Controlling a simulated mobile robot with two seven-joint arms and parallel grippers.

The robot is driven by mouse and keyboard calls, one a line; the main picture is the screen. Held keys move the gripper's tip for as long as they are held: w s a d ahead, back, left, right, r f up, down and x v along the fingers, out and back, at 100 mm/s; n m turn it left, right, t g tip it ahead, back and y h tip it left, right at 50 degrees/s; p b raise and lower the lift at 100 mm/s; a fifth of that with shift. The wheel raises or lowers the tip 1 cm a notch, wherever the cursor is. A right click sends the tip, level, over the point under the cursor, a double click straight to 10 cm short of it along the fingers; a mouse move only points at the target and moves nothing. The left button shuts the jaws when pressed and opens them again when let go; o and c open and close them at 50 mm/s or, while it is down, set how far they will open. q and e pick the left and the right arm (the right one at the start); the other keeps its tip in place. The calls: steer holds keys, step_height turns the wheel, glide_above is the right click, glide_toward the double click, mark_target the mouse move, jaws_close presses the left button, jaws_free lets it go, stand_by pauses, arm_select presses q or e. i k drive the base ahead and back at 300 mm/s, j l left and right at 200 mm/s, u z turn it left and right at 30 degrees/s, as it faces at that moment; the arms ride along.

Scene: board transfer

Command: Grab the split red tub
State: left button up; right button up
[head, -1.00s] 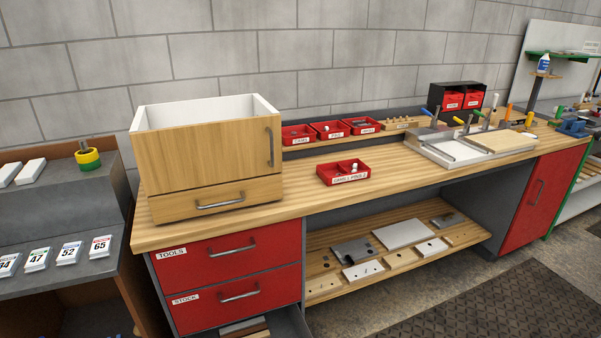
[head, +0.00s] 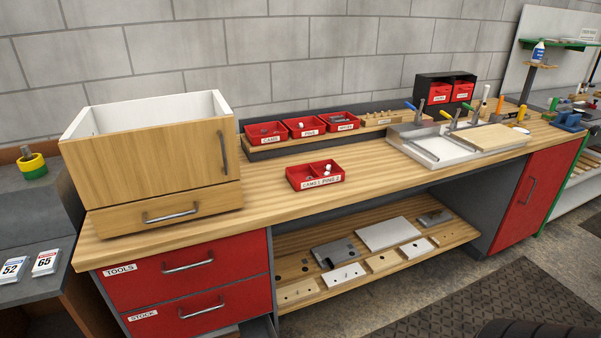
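The split red tub (head: 315,175) sits alone on the wooden workbench top (head: 375,170), right of the wooden cabinet. It has a divider and a white front label that seems to read "CAMS | PINS 2". Small light and grey pieces lie in it. Neither of my grippers shows in the head view. A dark rounded shape at the bottom right edge may be part of my own arm; no fingers show there.
A wooden cabinet (head: 150,160) stands at the bench's left end. Several red bins, one labelled CAMS (head: 266,132), line the back shelf. A white tray with clamps (head: 425,150) stands to the right. Bench top around the tub is clear. A lower shelf (head: 295,290) holds plates.

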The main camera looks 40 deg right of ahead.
mark_target(295, 175)
steer(key=l+u, duration=0.3)
steer(key=l, duration=0.6)
steer(key=l+u, duration=0.1)
steer(key=l, duration=0.85)
steer(key=k+l+u, duration=0.1)
steer(key=l, duration=0.8)
